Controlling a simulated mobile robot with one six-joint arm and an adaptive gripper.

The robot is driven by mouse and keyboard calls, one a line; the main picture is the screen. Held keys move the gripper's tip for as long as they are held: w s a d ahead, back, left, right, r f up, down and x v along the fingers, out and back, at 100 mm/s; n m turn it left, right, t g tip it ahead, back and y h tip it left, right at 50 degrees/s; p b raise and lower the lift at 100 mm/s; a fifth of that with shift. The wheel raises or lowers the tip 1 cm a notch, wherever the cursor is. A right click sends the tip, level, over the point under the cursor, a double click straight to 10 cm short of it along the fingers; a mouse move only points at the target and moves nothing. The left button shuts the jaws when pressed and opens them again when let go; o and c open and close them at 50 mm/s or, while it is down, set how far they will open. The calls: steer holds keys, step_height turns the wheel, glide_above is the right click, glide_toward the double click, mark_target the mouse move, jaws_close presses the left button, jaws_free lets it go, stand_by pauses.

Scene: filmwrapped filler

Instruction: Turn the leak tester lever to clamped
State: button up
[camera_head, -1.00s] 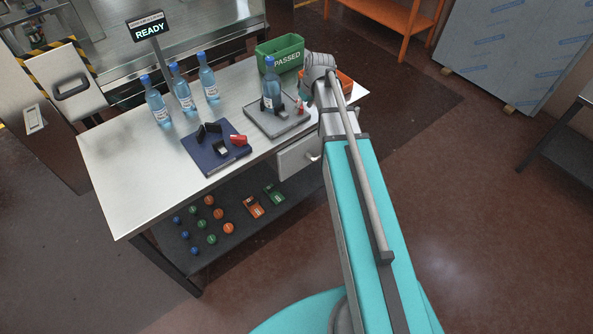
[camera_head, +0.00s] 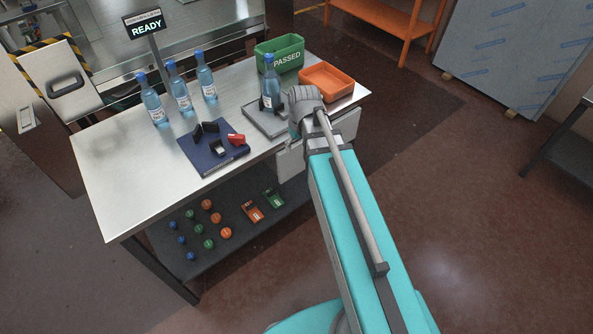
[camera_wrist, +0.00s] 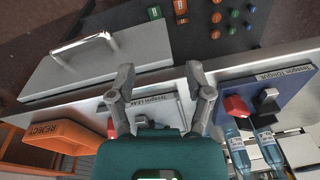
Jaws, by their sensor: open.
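The grey leak tester plate (camera_head: 258,118) lies on the bench in the head view, with a blue bottle (camera_head: 270,86) upright on it. Its right part is hidden behind my arm's wrist. In the wrist view the white-labelled leak tester plate (camera_wrist: 158,108) shows between and beyond the fingers of my gripper (camera_wrist: 160,74). My gripper is open and empty, its fingertips apart near the bench's front edge. In the head view the fingers are hidden.
A blue torque tester (camera_head: 214,150) with a red lever (camera_head: 236,139) lies to the left. Several bottles (camera_head: 181,92) stand behind it. A green PASSED bin (camera_head: 280,55) and an orange bin (camera_head: 327,82) stand at the back right. A drawer front (camera_wrist: 97,67) with a handle is near the fingers.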

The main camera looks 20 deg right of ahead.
steer(key=s+a+f+m+b, duration=0.1)
steer(key=s+a+f+b, duration=0.1)
steer(key=s, duration=0.4)
steer(key=shift+s+f+g+h, duration=0.25)
steer(key=shift+f+g+h, duration=0.05)
steer(key=shift+f+g, duration=0.15)
steer(key=w+d+r+m+t+p, duration=0.1)
steer(key=w+d+r+p, duration=0.3)
steer(key=w, duration=0.8)
steer(key=w+d+r+m+t+p, duration=0.1)
steer(key=w+d+r+t+p, duration=0.2)
steer(key=w+d+r+p, duration=0.2)
steer(key=w+r+p, duration=0.1)
steer(key=w+r, duration=0.2)
steer(key=w, duration=0.4)
steer(key=shift+r+t+h, duration=0.15)
steer(key=shift+t+h, duration=0.2)
steer(key=shift+h, duration=0.05)
steer(key=shift+f, duration=0.2)
steer(key=b+x, duration=1.2)
steer(key=x, duration=0.1)
steer(key=shift+f, duration=0.25)
